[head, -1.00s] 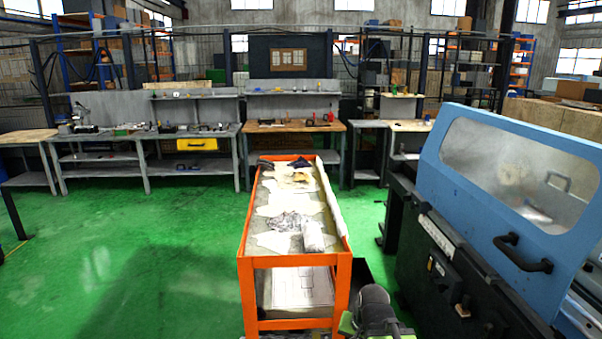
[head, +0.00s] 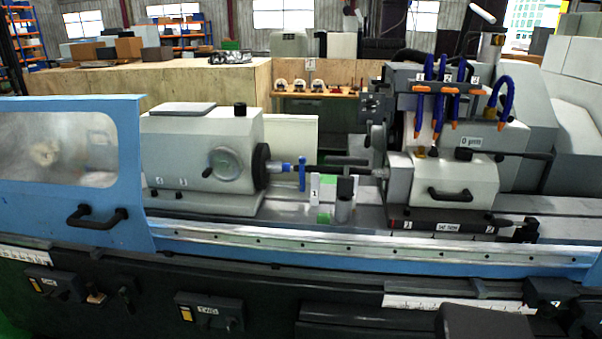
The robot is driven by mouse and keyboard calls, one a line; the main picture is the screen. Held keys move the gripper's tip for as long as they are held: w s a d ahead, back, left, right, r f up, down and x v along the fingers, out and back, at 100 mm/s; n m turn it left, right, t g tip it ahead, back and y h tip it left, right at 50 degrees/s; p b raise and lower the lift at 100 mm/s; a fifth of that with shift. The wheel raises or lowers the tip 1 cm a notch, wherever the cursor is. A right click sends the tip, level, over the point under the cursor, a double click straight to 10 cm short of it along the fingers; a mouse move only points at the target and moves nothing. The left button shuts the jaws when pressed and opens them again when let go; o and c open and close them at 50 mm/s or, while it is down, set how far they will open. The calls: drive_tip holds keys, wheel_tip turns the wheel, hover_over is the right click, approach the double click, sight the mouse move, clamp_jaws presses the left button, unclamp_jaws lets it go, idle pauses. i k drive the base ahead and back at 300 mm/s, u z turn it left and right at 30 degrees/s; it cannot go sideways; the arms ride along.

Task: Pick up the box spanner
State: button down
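I cannot pick out the box spanner for certain in this view. The cylindrical grinder fills the view. Its grey workhead (head: 205,150) stands left of centre and its tailstock (head: 450,180) right of centre. A short grey cylinder with a black upper part (head: 344,208) stands upright on the machine table below the bar. It is too small to tell what it is. My gripper is not in view.
The blue guard door (head: 72,170) with a black handle covers the left of the machine. Blue coolant hoses with orange nozzles (head: 450,90) hang above the tailstock. Behind, a wooden shelf (head: 315,93) holds several small items. The table rail (head: 350,245) runs along the front.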

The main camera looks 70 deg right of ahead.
sight(345, 182)
drive_tip(key=z, duration=2.35)
drive_tip(key=k, duration=0.9)
drive_tip(key=i, duration=0.9)
drive_tip(key=z, duration=0.1)
